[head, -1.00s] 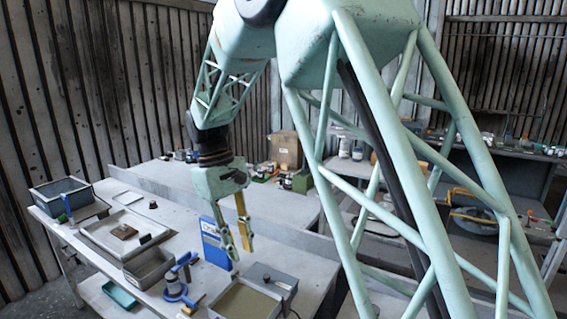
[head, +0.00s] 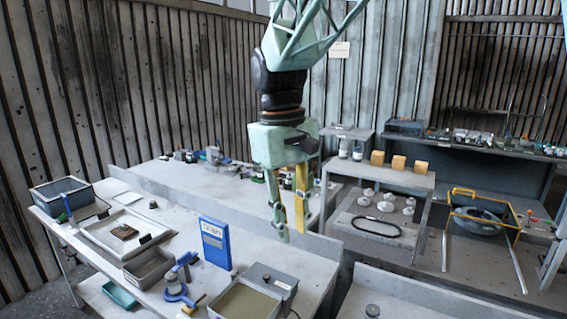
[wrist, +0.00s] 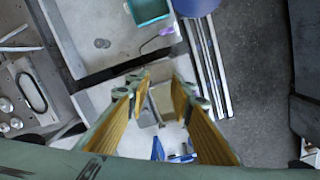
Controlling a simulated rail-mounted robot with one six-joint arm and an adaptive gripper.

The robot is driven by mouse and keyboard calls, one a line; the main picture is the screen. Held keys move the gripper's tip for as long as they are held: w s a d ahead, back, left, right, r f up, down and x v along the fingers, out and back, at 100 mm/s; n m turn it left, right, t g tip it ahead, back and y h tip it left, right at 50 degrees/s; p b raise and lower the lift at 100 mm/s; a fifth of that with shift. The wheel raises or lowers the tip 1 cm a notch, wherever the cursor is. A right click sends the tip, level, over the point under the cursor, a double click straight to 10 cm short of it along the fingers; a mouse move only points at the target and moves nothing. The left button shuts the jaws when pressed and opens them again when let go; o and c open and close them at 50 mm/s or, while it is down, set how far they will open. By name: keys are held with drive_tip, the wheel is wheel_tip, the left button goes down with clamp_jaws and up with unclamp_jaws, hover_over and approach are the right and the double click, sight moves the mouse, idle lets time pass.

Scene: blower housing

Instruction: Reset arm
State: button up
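My gripper (head: 290,234) hangs from my arm in the middle of the head view, pointing down, with its fingers above the right part of the near workbench (head: 235,277). It touches nothing that I can see. In the wrist view, my gripper (wrist: 162,80) has its two yellow-lined fingers apart, with nothing held between them. My arm comes down from the top of the head view, and its upper links are cut off by the frame edge.
A blue box (head: 215,243), a blue clamp-like tool (head: 176,282) and a shallow tray (head: 245,302) stand on the workbench below and left of my gripper. A shelf unit with white parts (head: 383,202) and a yellow frame (head: 478,195) stand to the right.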

drive_tip(key=s+d+r+m+t+y, duration=0.1)
drive_tip(key=s+d+r+m, duration=0.15)
drive_tip(key=s+d, duration=0.65)
drive_tip(key=s+d+r+m+t, duration=0.2)
drive_tip(key=s+d+r, duration=0.2)
drive_tip(key=s+d, duration=0.55)
drive_tip(key=s+f+m+t, duration=0.1)
drive_tip(key=s+f+m, duration=0.15)
drive_tip(key=s, duration=1.05)
wheel_tip(320, 180, down, 7)
drive_tip(key=b, duration=0.7)
drive_tip(key=shift+d, duration=0.3)
